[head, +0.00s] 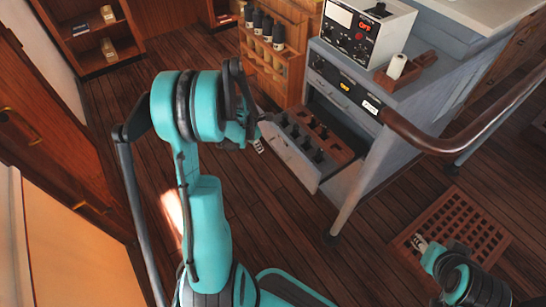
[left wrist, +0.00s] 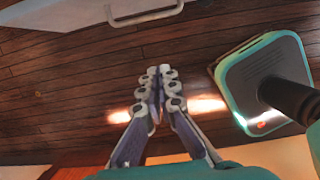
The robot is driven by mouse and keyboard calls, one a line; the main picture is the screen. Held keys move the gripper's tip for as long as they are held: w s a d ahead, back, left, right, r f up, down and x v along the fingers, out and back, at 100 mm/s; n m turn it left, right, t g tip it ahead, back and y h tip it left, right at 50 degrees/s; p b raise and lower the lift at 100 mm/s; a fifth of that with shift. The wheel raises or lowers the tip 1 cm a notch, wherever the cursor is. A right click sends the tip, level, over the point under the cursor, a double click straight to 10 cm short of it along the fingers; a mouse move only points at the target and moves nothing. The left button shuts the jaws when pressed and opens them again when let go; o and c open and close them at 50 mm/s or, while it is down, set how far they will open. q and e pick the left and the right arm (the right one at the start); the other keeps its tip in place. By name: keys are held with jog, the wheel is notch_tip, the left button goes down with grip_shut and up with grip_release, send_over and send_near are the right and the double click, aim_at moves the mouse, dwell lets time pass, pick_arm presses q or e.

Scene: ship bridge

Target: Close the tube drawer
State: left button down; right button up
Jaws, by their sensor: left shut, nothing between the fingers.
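The tube drawer (head: 288,157) is pulled out of the grey cabinet, with its pale front panel facing lower left. Several dark tubes stand in a brown rack inside it. In the left wrist view its pale front (left wrist: 70,12) and bar handle (left wrist: 145,17) show at the top edge. My left gripper (head: 257,145) is just left of the drawer front; it covers part of its far end. In the left wrist view this gripper (left wrist: 160,72) is shut and empty, apart from the handle. My right gripper (head: 419,241) is at lower right, above a floor grating; its fingers are too small to read.
A brown handrail (head: 440,146) runs along the cabinet (head: 362,150), with a support leg (head: 345,205) right of the drawer. A wooden bottle rack (head: 275,60) stands behind the drawer. The plank floor left of the drawer is clear. A grating (head: 465,222) lies right.

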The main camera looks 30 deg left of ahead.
pick_arm(q)
jog(key=w+d+f+b, duration=0.2)
jog(key=w+f+b, duration=0.3)
jog(key=f, duration=0.3)
jog(key=shift+w+d+f, duration=0.15)
jog(key=shift+w+f, duration=0.1)
jog(key=shift+w, duration=0.25)
pick_arm(e)
notch_tip(320, 180, down, 5)
jog(key=shift+a+f, duration=0.1)
jog(key=shift+f, duration=0.1)
